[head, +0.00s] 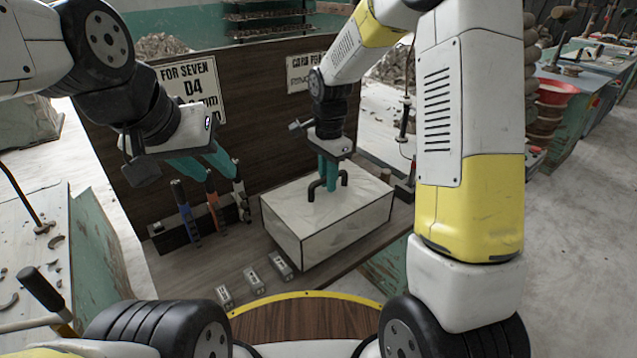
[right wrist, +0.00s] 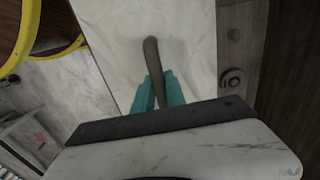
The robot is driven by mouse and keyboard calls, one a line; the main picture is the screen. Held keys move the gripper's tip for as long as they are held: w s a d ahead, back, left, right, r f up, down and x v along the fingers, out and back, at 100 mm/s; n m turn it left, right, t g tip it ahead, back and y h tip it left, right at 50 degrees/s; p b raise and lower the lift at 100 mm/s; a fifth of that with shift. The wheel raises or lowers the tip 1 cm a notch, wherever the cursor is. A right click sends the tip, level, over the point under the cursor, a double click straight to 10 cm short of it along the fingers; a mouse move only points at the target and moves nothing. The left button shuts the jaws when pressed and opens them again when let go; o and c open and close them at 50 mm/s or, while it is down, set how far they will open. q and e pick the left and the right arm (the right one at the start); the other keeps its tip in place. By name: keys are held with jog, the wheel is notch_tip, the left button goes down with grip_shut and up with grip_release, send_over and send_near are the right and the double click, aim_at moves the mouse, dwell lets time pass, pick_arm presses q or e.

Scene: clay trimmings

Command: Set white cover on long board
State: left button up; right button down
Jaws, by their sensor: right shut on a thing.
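The white cover (head: 325,225) is a large box with a pale marbled top and a dark bent handle (head: 343,178). It is near the right end of a brown wooden surface (head: 372,250); I cannot tell whether its underside touches. My right gripper (head: 329,184) is shut on the handle from above. In the right wrist view the handle (right wrist: 153,60) runs between the teal fingers (right wrist: 158,92), over the cover's white top (right wrist: 180,30). My left gripper (head: 221,172) is open and empty, above a rack of coloured tools. I cannot tell which surface is the long board.
Tools with blue, orange and white handles (head: 211,200) stand in a dark rack left of the cover. Several small grey blocks (head: 254,279) lie in front. A dark upright panel (head: 250,110) with signs closes the back. A round wooden top with a yellow rim (head: 310,318) is nearest me.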

aim_at(328, 202)
jog(key=shift+f, duration=2.2)
jog(key=shift+f, duration=0.15)
jog(key=c, duration=1.4)
grip_release()
jog(key=shift+o, duration=0.2)
